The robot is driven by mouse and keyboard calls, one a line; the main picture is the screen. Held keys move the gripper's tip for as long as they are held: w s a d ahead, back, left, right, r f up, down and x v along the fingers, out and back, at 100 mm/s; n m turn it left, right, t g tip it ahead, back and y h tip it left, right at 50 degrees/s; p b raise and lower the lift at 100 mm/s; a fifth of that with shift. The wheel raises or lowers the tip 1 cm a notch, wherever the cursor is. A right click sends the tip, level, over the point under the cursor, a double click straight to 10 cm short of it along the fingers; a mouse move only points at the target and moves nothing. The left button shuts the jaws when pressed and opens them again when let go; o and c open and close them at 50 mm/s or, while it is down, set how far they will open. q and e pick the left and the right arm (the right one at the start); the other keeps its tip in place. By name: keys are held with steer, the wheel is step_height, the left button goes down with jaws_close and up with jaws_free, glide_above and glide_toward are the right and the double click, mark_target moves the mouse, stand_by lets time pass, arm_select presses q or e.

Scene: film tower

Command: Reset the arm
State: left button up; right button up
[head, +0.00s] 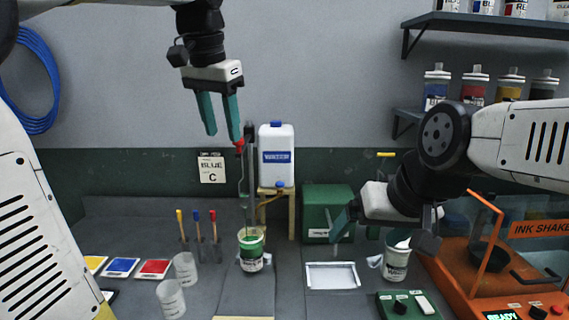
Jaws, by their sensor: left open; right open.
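My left gripper (222,132) hangs from the top, left of centre, with its teal fingers pointing down. It is open and appears empty, in front of the wall and above the counter. My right gripper (345,222) reaches in from the right, low over the counter near the white tray. It is open; its fingers are partly hidden by its own body and I see nothing between them.
A cup with green contents (252,252) stands under a stirrer at centre. A water container (276,155) is behind it. A white tray (333,276), a white cup (396,262) and an orange ink shaker (465,262) are at right. Clear cups (171,300) stand left.

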arm_select(q)
steer(key=s+a+f+n+t+h, duration=0.1)
steer(key=s+f+n+t, duration=0.2)
steer(key=s+f, duration=1)
step_height(320, 180, down, 3)
steer(key=shift+s+a+f+n+h, duration=0.15)
steer(key=shift+s+n+h, duration=0.15)
steer(key=shift+n, duration=0.8)
